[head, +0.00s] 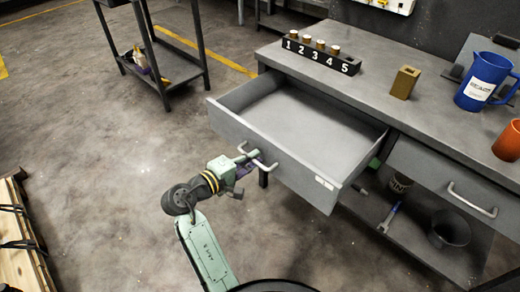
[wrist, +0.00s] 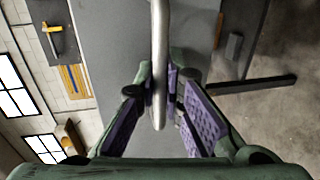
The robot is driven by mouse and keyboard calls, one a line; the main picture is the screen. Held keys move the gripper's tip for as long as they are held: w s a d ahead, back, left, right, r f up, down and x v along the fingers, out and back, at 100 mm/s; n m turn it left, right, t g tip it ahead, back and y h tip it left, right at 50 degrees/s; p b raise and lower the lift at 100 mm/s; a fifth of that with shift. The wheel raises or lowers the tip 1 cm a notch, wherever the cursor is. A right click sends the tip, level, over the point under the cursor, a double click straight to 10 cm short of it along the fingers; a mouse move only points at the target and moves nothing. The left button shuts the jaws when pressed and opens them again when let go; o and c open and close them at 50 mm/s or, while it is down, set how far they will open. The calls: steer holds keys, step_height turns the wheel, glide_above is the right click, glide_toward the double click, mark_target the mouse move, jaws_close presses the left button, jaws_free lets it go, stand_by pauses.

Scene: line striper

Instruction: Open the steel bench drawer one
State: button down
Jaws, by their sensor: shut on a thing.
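The steel bench drawer (head: 300,122) is pulled well out from the left part of the bench, and its inside is empty. Its bar handle (head: 258,156) is on the front panel, and it also shows in the wrist view (wrist: 159,60). My gripper (head: 246,166) is at the left part of the handle. In the wrist view my gripper (wrist: 160,85) has its purple-padded fingers on both sides of the handle bar, closed on it. A small pale label (head: 325,183) is on the right of the drawer front.
On the bench top (head: 365,80) are a numbered block (head: 318,55) with several pegs, a brass block (head: 404,82), a blue jug (head: 484,82) and an orange cup (head: 508,142). A second drawer (head: 450,172) is shut at right. Floor left of the drawer is clear up to a cart (head: 165,65).

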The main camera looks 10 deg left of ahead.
steer(key=shift+s+a, duration=0.15)
steer(key=shift+s, duration=0.1)
steer(key=c, duration=2)
jaws_free()
steer(key=shift+o, duration=0.2)
steer(key=shift+a, duration=0.1)
steer(key=v, duration=1.2)
